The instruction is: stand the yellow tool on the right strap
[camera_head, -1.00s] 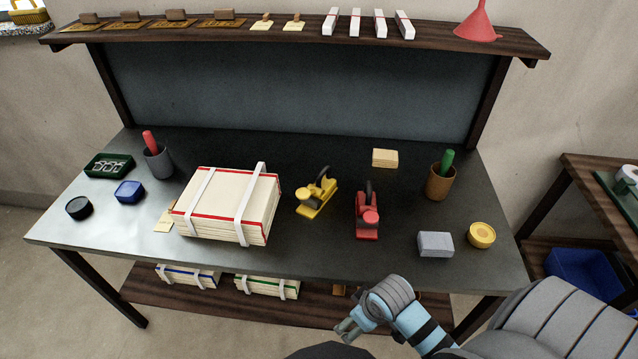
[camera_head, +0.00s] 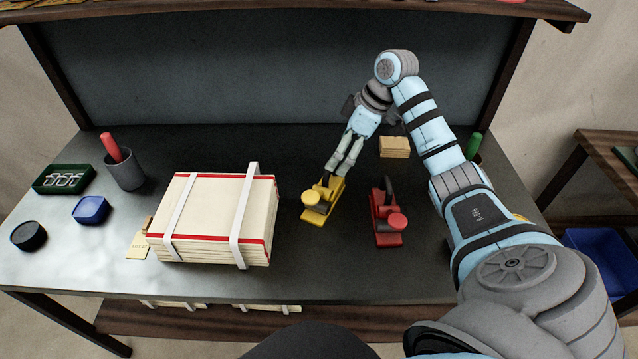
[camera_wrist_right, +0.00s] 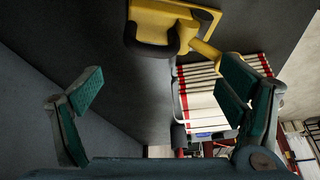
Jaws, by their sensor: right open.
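The yellow tool (camera_head: 316,206), a plane-like tool with a knob and dark handle, stands on the dark table right of the bundle of books. The right strap (camera_head: 243,220) is a white band around the bundle near its right end. My right gripper (camera_head: 342,160) is open at the far end of the yellow tool, by its handle; the head view cannot show whether it touches. In the right wrist view the yellow tool (camera_wrist_right: 172,22) is at the top, with nothing between the open teal-padded fingers (camera_wrist_right: 163,90). My left gripper is not in view.
A red tool (camera_head: 386,215) stands just right of the yellow one. A wooden block (camera_head: 395,146) lies behind it. The left strap (camera_head: 177,215) circles the bundle's left end. A grey cup (camera_head: 125,170) and blue box (camera_head: 91,210) stand at left.

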